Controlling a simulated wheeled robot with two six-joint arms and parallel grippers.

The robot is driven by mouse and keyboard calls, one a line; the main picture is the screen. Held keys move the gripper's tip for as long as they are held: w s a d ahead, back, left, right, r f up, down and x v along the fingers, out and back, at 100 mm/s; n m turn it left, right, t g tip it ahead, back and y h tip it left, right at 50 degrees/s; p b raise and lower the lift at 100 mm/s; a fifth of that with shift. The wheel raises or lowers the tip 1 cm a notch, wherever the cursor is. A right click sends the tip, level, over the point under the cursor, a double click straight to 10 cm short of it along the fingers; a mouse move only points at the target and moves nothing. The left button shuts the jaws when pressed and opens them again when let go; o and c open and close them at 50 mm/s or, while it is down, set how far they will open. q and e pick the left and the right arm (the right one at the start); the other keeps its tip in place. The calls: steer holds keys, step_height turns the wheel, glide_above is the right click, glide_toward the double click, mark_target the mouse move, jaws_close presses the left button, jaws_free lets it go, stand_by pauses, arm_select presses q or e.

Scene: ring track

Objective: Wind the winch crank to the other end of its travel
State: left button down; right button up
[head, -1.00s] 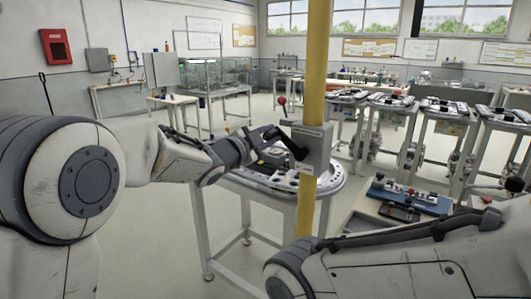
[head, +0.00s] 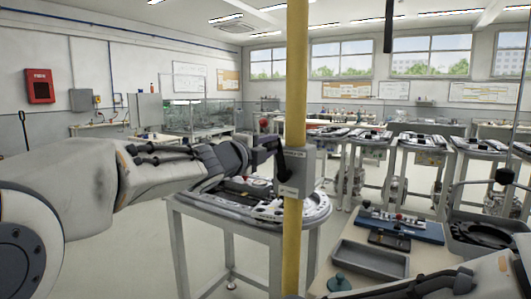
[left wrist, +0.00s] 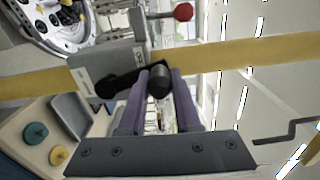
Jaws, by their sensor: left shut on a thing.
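The winch is a grey box (head: 297,172) fixed to the yellow post (head: 297,70); it also shows in the left wrist view (left wrist: 92,66). Its black crank arm (head: 283,170) is on the left side of the box, rising up and to the left from its hub. In the left wrist view the crank arm (left wrist: 122,82) ends in a dark round grip. My left gripper (head: 264,150) is shut on this grip, with its purple fingers (left wrist: 159,84) on either side. My right arm shows at the bottom right; its gripper is out of view.
A round-topped table (head: 200,203) stands behind the post. A red ball knob (head: 264,122) rises behind the crank; it also shows in the left wrist view (left wrist: 183,12). A bench at right holds a grey tray (head: 370,260) and a blue fixture (head: 412,228). Several more tables stand behind.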

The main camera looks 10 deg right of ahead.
arm_select(q)
steer(key=shift+s+d+r, duration=0.25)
steer(key=shift+r, duration=0.05)
steer(key=c, duration=0.6)
jaws_free()
steer(key=shift+f, duration=0.1)
steer(key=shift+w+a+f, duration=0.1)
steer(key=shift+s+a, duration=0.3)
steer(key=shift+s, duration=0.05)
steer(key=b+v, duration=0.1)
steer(key=v, duration=0.8)
steer(key=shift+s+a, duration=0.15)
steer(key=shift+s, duration=0.05)
